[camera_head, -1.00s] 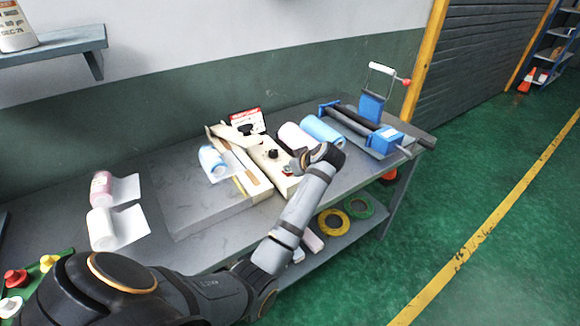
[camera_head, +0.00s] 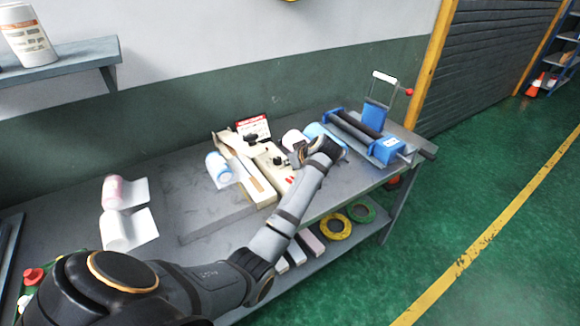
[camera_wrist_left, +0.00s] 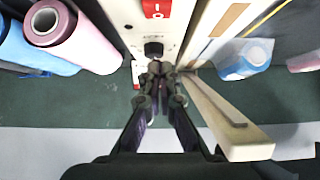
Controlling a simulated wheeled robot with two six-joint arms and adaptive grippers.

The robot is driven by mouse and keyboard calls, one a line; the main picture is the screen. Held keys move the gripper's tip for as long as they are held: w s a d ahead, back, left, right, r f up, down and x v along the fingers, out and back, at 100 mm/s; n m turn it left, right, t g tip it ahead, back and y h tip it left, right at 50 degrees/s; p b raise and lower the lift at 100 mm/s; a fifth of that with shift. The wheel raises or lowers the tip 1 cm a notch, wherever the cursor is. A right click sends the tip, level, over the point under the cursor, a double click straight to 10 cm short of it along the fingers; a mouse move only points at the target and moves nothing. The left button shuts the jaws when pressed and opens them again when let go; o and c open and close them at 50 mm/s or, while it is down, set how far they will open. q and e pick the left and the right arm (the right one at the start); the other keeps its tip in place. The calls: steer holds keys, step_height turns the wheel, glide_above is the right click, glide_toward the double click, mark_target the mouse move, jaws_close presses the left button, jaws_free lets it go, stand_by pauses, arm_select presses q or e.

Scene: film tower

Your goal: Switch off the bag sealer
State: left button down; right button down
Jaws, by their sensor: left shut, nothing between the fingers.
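The bag sealer (camera_head: 264,182) is a cream bench machine on the grey worktable, with a long pale sealing arm at its left and a black knob on top. The wrist view shows its red rocker switch (camera_wrist_left: 155,8), marked with white, and the black knob (camera_wrist_left: 153,48) behind it. My left gripper (camera_wrist_left: 160,68) is shut and empty, its fingertips close to the knob; I cannot tell whether they touch it. In the head view the left gripper (camera_head: 298,155) is over the sealer's right side. The sealing arm (camera_wrist_left: 228,120) runs close beside the fingers. My right gripper is out of view.
Blue and pink film rolls (camera_wrist_left: 58,20) lie beside the sealer. A blue roller device (camera_head: 372,135) stands at the table's right end. A small blue roll (camera_head: 218,168) and two pale rolls (camera_head: 117,225) lie to the left. Bare worktable (camera_head: 165,195) lies between them.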

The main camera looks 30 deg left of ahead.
arm_select(q)
steer(key=a+r+b+v, duration=0.1)
steer(key=v, duration=0.9)
steer(key=shift+w+b, duration=0.25)
steer(key=shift+b, duration=0.15)
steer(key=shift+a, duration=0.1)
